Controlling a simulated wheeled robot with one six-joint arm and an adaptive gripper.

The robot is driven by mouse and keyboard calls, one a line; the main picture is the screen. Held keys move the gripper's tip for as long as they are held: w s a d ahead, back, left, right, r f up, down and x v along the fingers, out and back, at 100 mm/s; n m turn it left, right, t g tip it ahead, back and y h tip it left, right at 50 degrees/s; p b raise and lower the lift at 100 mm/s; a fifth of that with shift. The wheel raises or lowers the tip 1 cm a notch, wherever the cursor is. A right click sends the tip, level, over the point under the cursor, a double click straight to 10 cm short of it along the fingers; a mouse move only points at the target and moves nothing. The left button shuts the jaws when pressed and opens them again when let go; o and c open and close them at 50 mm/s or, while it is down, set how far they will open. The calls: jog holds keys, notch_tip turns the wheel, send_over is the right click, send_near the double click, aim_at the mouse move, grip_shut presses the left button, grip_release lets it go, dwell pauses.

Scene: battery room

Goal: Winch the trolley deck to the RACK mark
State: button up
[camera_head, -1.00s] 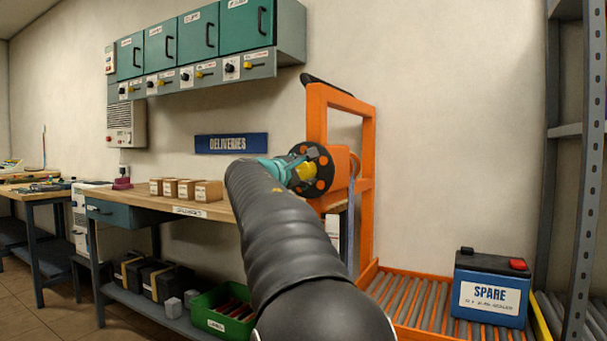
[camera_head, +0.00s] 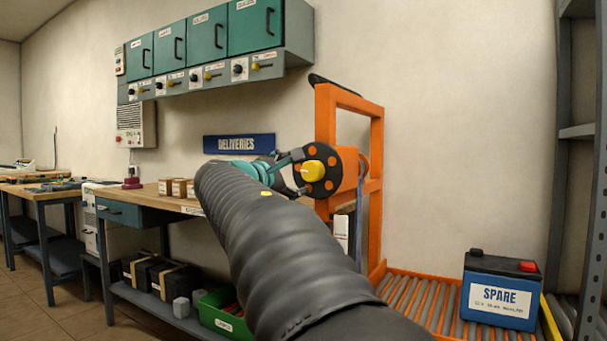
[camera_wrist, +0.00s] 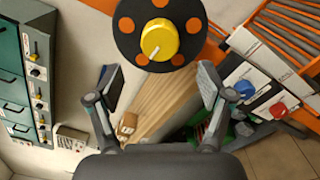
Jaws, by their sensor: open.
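The winch shows as a black disc (camera_head: 319,188) with orange spots and a yellow knob (camera_head: 313,170) at its middle, on the orange trolley frame (camera_head: 376,150). In the wrist view the yellow knob (camera_wrist: 159,40) carries a pale pointer line, and the disc (camera_wrist: 127,45) is at top centre. My gripper (camera_wrist: 160,76) is open and empty. Its fingers are spread on either side below the knob, apart from it. In the head view my gripper (camera_head: 288,174) is just left of the knob. The roller deck (camera_head: 425,296) is low at right. I cannot see a RACK mark.
A blue SPARE battery (camera_head: 501,290) sits on the deck's right part. A wooden bench (camera_head: 150,195) with small boxes stands behind my arm at left. A wall sign (camera_head: 239,143) reads DELIVERIES. Red (camera_wrist: 279,110) and blue (camera_wrist: 244,88) round controls show right in the wrist view.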

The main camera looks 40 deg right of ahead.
jog(key=shift+v, duration=1.5)
